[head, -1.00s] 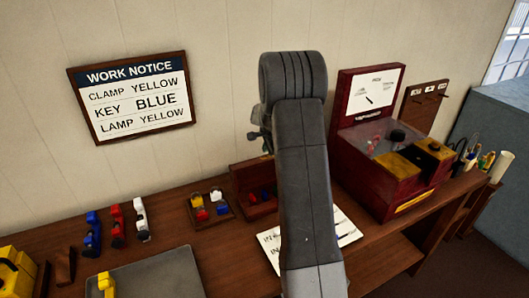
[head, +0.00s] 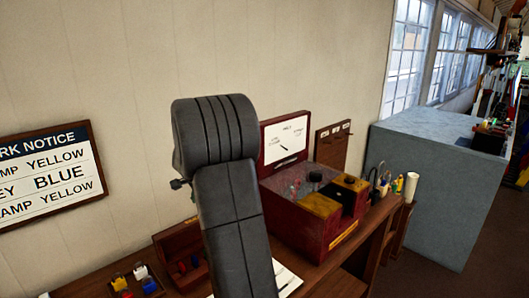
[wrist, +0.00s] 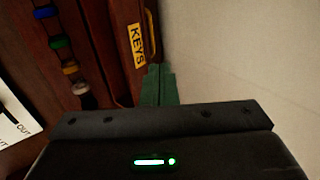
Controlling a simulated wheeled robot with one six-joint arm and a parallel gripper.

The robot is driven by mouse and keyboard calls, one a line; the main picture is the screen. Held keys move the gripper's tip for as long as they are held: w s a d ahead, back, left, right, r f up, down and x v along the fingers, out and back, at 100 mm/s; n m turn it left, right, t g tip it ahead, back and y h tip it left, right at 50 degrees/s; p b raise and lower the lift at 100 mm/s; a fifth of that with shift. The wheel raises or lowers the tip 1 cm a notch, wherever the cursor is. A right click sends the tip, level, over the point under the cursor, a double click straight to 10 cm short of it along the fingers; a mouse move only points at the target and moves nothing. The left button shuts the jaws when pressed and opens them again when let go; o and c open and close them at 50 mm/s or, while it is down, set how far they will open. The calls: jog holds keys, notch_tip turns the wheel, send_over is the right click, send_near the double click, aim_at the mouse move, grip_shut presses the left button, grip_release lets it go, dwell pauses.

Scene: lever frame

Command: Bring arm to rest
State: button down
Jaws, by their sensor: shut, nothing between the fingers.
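My dark grey arm (head: 232,240) rises from the bottom of the head view to a thick ribbed joint (head: 215,133). The arm's far end and my gripper are out of sight in the head view. In the wrist view, my gripper (wrist: 160,70) shows as a dark body with a green light and narrow green fingers, which are together with nothing between them. The fingers point toward a wooden case with a yellow KEYS label (wrist: 138,46). I cannot tell whether they touch it.
A dark red lever box (head: 315,220) stands on the wooden bench, right of my arm. A small tray of coloured padlocks (head: 135,282) is at the lower left. A work notice (head: 45,172) hangs on the wall. A blue-grey block (head: 435,180) stands at the right.

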jog(key=p+x, duration=0.3)
jog(key=x, duration=1)
jog(key=shift+w+a+f, duration=0.2)
jog(key=shift+f, duration=0.1)
